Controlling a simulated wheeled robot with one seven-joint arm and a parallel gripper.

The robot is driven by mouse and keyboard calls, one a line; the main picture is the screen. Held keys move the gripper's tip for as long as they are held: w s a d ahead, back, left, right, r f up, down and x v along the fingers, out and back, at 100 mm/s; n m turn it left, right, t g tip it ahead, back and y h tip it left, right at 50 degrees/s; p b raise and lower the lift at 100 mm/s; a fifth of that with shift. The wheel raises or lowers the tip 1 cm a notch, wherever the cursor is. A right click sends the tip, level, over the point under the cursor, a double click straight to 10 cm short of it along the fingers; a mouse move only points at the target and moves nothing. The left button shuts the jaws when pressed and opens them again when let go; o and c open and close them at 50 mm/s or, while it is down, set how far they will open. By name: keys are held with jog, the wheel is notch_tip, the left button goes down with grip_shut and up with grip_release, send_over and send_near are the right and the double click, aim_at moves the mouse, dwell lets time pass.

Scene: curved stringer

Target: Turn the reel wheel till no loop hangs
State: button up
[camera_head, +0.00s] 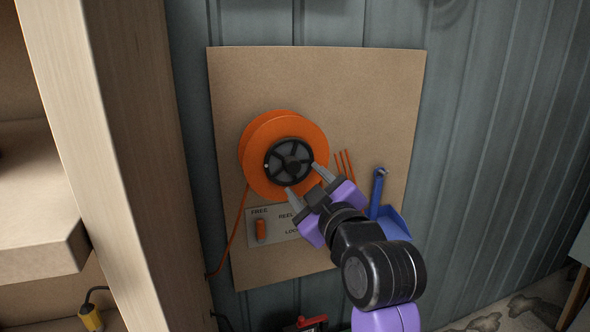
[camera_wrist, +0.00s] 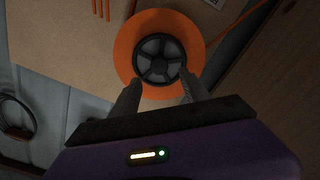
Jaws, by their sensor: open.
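The orange reel (camera_head: 256,152) is mounted on a brown board on the wall, with a black spoked wheel (camera_head: 289,161) at its centre. In the wrist view the reel (camera_wrist: 124,45) and its wheel (camera_wrist: 159,60) lie just ahead of my fingers. An orange cord (camera_head: 238,225) runs from the reel's left side down past the board's lower left edge. My gripper (camera_head: 304,180) is open, its two fingertips at the lower right rim of the black wheel. I cannot tell whether they touch it. My gripper also shows in the wrist view (camera_wrist: 158,88), fingers apart.
A label plate (camera_head: 283,226) with an orange lever (camera_head: 261,231) sits below the reel. A blue dustpan (camera_head: 390,217) hangs at the board's right. A wooden shelf unit (camera_head: 110,150) stands on the left. A red and black item (camera_head: 306,324) is low down.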

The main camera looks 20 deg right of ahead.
aim_at(294, 168)
jog(key=w+p, duration=0.1)
jog(key=w, duration=0.6)
jog(key=shift+w+p, duration=0.3)
jog(key=shift+p, duration=0.05)
grip_shut()
